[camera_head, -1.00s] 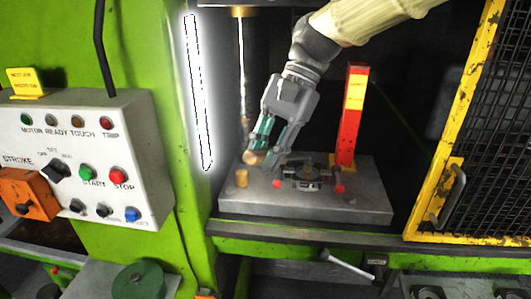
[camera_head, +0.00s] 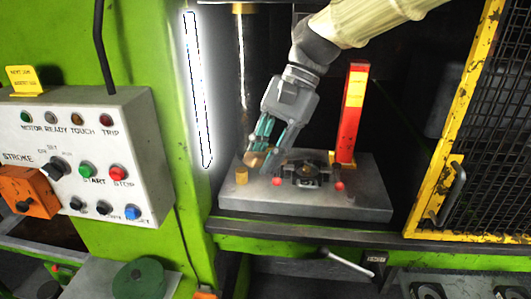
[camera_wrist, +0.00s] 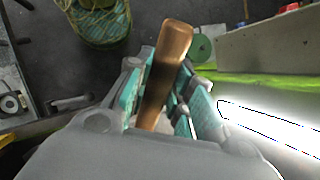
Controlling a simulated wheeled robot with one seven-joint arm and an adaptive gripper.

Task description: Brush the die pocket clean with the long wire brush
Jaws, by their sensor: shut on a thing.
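My gripper (camera_head: 267,147) is shut on the brown wooden handle of the wire brush (camera_head: 252,160), inside the press opening. The handle (camera_wrist: 169,60) lies between the teal-padded fingers in the wrist view. The brush's bristle end is not visible in either view. The dark die (camera_head: 308,172) sits on the grey press bed (camera_head: 350,203), just right of my gripper and low. The inside of its pocket is too small to make out. I cannot tell whether the brush touches the die.
A red post (camera_head: 354,115) stands behind the die to the right. A yellow mesh guard (camera_head: 450,190) stands at right, a green press column (camera_head: 172,100) at left.

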